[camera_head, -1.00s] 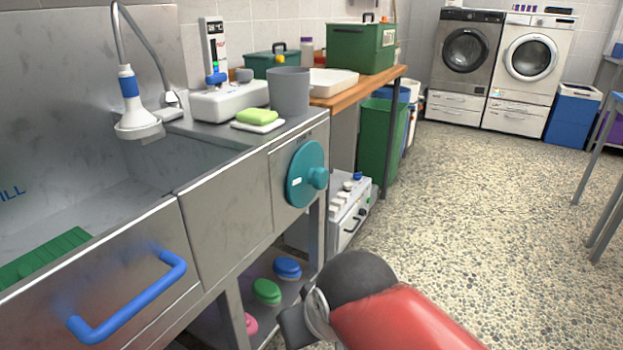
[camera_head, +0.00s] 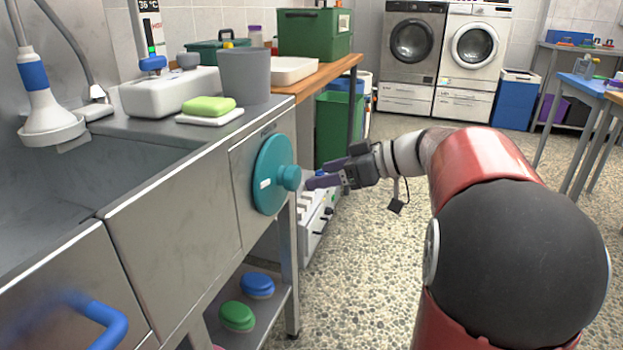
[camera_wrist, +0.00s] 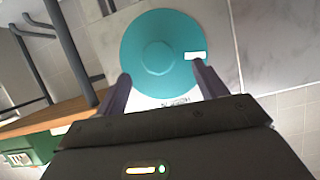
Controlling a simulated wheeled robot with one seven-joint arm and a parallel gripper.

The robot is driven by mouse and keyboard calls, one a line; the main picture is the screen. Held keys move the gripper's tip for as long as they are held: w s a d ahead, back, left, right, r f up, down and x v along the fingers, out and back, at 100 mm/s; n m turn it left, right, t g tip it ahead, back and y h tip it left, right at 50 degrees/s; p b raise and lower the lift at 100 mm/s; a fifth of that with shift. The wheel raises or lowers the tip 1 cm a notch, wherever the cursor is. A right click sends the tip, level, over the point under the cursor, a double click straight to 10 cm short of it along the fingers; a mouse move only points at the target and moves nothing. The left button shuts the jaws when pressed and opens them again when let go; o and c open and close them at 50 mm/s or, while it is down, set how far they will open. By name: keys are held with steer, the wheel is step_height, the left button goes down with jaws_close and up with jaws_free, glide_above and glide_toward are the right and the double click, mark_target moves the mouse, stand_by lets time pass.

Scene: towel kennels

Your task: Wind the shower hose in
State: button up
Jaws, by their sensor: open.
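The teal hose reel wheel (camera_head: 266,174) is mounted on the steel front panel of the bath, with a round teal knob (camera_head: 289,177) sticking out from it. The wheel also fills the upper middle of the wrist view (camera_wrist: 190,30), with a white label near its edge. My gripper (camera_head: 315,176) is open and empty, its purple fingers pointing at the wheel close to the knob. In the wrist view its fingertips (camera_wrist: 160,79) stand either side of the knob's lower edge; I cannot tell whether they touch.
A grey cup (camera_head: 243,76), green soap (camera_head: 208,106) and a white box (camera_head: 168,92) stand on the ledge above the wheel. A white machine (camera_head: 313,220) stands below, behind the wheel. A blue handle (camera_head: 108,328) juts out at lower left. Open speckled floor lies to the right.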

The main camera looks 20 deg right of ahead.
mark_target(298, 179)
steer(key=x, duration=0.7)
steer(key=shift+w+a+p, duration=0.15)
steer(key=shift+w+p, duration=0.2)
steer(key=shift+w, duration=0.05)
steer(key=c, duration=1.4)
steer(key=shift+o, duration=0.2)
steer(key=shift+f, duration=0.1)
